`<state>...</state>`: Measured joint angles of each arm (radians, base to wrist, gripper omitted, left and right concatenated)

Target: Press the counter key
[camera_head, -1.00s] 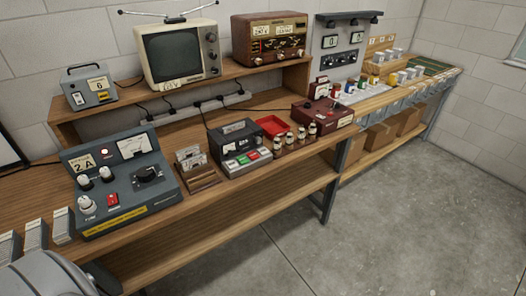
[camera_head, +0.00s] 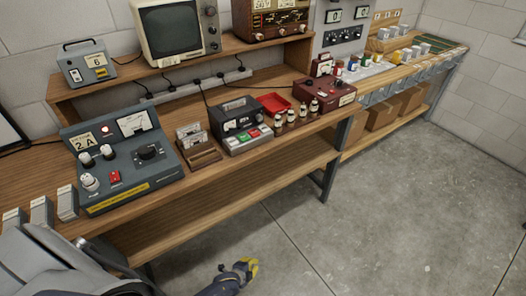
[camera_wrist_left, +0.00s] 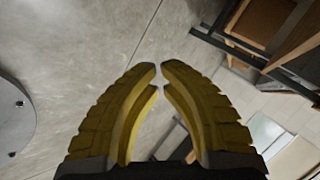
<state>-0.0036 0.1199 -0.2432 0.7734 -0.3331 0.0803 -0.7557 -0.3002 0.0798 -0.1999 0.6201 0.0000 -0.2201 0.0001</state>
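Two small displays (camera_head: 347,15) showing 0 are on a grey wall panel at the back, with a row of dark switches or keys (camera_head: 342,37) below. A dark grey device (camera_head: 238,125) on the bench has green, red and white keys (camera_head: 246,138) in front. I cannot tell which key is the counter key. My left gripper (camera_head: 251,266) is low over the floor in front of the bench, apart from everything. In the left wrist view its yellow fingers (camera_wrist_left: 160,68) meet at the tips, with nothing between them. My right gripper is not in view.
A grey console (camera_head: 122,160) marked 2A stands at the bench's left. Card holders (camera_head: 194,145), small bottles (camera_head: 297,113), a red tray (camera_head: 273,103) and a maroon device (camera_head: 323,92) line the bench (camera_head: 215,190). The concrete floor (camera_head: 380,220) in front is clear.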

